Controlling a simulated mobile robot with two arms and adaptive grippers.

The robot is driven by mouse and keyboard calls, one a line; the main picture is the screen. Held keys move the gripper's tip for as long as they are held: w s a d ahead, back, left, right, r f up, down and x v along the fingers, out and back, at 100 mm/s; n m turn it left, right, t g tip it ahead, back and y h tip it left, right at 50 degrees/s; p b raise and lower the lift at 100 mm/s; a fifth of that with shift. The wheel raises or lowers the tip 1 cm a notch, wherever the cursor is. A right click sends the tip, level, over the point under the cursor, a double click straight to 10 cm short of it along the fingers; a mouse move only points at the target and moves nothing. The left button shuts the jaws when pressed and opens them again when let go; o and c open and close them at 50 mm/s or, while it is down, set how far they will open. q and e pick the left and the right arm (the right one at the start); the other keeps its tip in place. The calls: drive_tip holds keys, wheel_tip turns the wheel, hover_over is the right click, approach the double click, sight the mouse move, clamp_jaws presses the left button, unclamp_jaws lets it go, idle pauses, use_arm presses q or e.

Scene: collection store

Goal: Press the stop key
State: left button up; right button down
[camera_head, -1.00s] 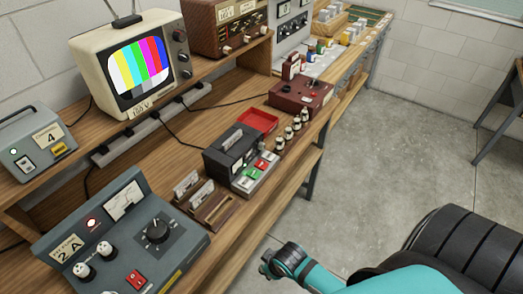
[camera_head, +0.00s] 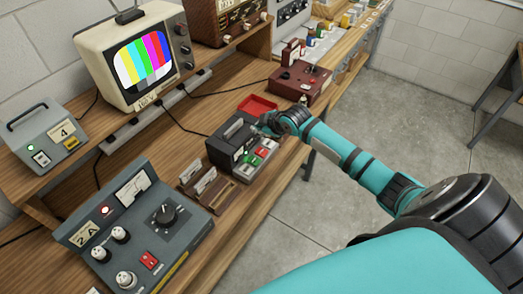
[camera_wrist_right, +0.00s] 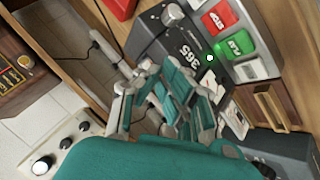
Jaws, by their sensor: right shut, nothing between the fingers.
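The stop key (camera_wrist_right: 219,17) is a red key lettered STOP on a dark tape recorder (camera_wrist_right: 161,40). A green PLAY key (camera_wrist_right: 238,44) is beside it. In the head view the recorder (camera_head: 228,137) stands on the bench, with its red key (camera_head: 262,152) uncovered. My right gripper (camera_head: 264,127) is shut and empty, over the recorder's far right end. It also shows in the right wrist view (camera_wrist_right: 182,82), in front of the recorder and apart from the red key in the picture. Contact cannot be told. My left gripper is out of view.
A red tray (camera_head: 258,106) and a dark red box (camera_head: 300,84) lie beyond the recorder. Card holders (camera_head: 203,183) and a grey control unit (camera_head: 135,225) stand nearer. A television (camera_head: 140,55) is on the shelf. The floor right of the bench is open.

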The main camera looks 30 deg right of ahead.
drive_tip(key=shift+f, duration=0.1)
drive_tip(key=b, duration=0.5)
hover_over(260, 153)
wheel_tip(260, 153, down, 7)
drive_tip(key=shift+w+d+r, duration=0.1)
drive_tip(key=shift+f+b, duration=0.45)
drive_tip(key=shift+f, duration=0.45)
drive_tip(key=shift+f, duration=0.2)
idle(0.4)
drive_tip(key=shift+f, duration=0.2)
